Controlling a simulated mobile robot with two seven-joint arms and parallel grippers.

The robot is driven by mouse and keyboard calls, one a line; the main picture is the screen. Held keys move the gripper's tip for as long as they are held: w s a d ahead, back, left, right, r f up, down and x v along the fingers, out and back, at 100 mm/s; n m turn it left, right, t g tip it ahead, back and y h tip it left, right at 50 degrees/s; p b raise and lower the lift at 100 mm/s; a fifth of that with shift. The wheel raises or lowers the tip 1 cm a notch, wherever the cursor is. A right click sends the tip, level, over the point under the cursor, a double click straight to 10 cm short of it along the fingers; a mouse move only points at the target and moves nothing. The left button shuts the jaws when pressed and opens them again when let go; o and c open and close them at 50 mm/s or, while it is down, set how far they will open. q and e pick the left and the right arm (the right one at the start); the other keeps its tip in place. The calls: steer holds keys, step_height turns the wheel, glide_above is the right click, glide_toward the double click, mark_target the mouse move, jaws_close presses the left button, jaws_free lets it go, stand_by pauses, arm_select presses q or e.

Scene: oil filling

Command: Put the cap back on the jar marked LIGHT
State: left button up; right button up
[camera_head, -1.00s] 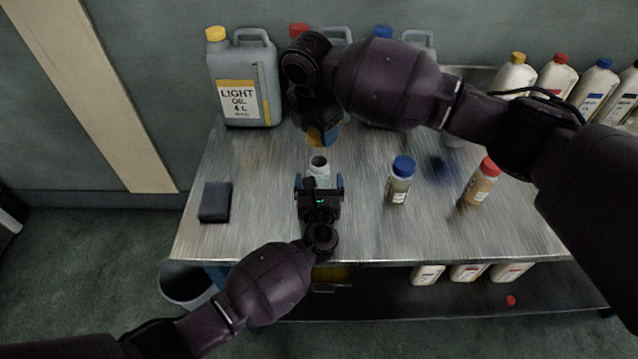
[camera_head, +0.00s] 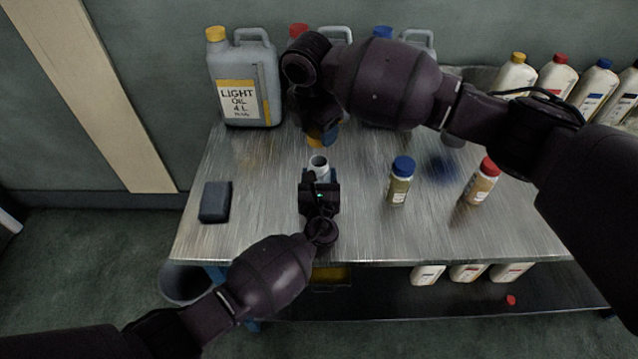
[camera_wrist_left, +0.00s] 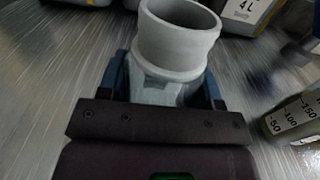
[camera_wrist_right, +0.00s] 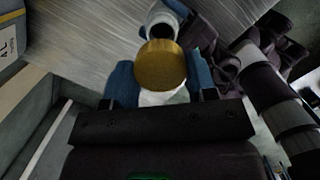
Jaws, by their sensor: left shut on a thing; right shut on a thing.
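An open, pale jar (camera_head: 318,167) stands on the metal table, its bare mouth facing up. It also shows in the left wrist view (camera_wrist_left: 178,45). No marking on it is readable. My left gripper (camera_wrist_left: 163,88) is shut around the jar below its neck, coming from the table's front. My right gripper (camera_wrist_right: 160,85) is shut on a yellow cap (camera_wrist_right: 161,65). In the head view the cap (camera_head: 314,138) shows just behind the jar, apart from its mouth, with my right arm hiding part of the area. The jar's mouth shows beyond the cap in the right wrist view.
A grey canister marked LIGHT OIL (camera_head: 240,85) stands at the back left. A blue-capped jar (camera_head: 400,182) and a red-capped jar (camera_head: 481,181) stand to the right. A dark block (camera_head: 215,201) lies at the left. White bottles (camera_head: 556,76) line the back right.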

mark_target(319, 161)
arm_select(q)
steer(key=shift+c, duration=0.2)
arm_select(e)
steer(key=shift+f, duration=2.5)
steer(key=shift+f, duration=0.9)
steer(key=shift+f, duration=0.5)
